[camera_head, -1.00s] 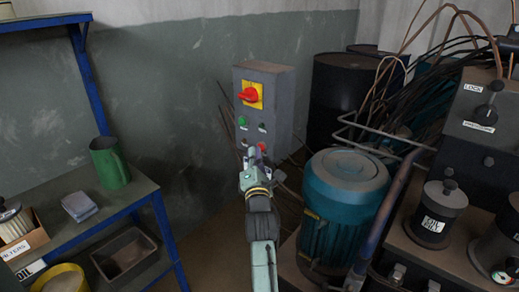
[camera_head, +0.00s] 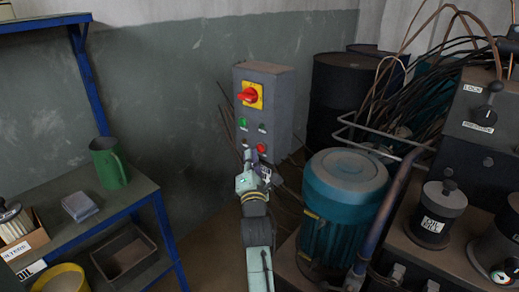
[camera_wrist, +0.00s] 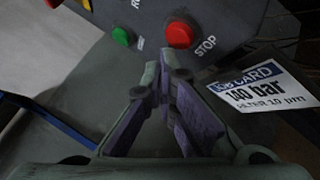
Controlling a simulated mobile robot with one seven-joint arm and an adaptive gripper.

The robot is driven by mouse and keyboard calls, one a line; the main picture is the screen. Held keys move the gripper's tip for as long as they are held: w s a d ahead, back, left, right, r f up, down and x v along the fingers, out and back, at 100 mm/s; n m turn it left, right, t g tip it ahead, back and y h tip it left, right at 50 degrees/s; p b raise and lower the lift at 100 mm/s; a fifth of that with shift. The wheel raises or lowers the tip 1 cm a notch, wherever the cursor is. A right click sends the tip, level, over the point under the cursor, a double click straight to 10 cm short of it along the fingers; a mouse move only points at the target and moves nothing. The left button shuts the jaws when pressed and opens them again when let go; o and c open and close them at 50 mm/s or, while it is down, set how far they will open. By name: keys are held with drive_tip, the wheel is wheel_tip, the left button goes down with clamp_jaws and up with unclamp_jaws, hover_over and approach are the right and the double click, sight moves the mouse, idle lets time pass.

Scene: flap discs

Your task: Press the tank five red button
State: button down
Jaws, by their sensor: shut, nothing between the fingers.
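A grey control box (camera_head: 268,110) stands by the wall in the head view, with a red rotary switch on a yellow plate (camera_head: 249,95) at its top. Below are small green and dark buttons and a red button (camera_head: 261,148) at the lower right. In the wrist view the red button (camera_wrist: 179,34) is beside the word STOP, with a green button (camera_wrist: 122,37) to its left. No tank five label is readable. My gripper (camera_head: 248,158) is shut and empty, just below the red button; in the wrist view its fingertips (camera_wrist: 163,75) appear apart from the button.
A blue-green motor (camera_head: 345,195) stands close to the right of my arm. Pipes and cables (camera_head: 400,110) and a black drum (camera_head: 335,95) are behind it. A blue-framed shelf (camera_head: 140,190) with a green jug (camera_head: 108,162) is at left. A 140 bar label (camera_wrist: 265,90) is near the fingers.

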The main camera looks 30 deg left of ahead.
drive_tip(key=shift+s, duration=0.1)
drive_tip(key=shift+s+a, duration=0.2)
drive_tip(key=shift+s, duration=2.2)
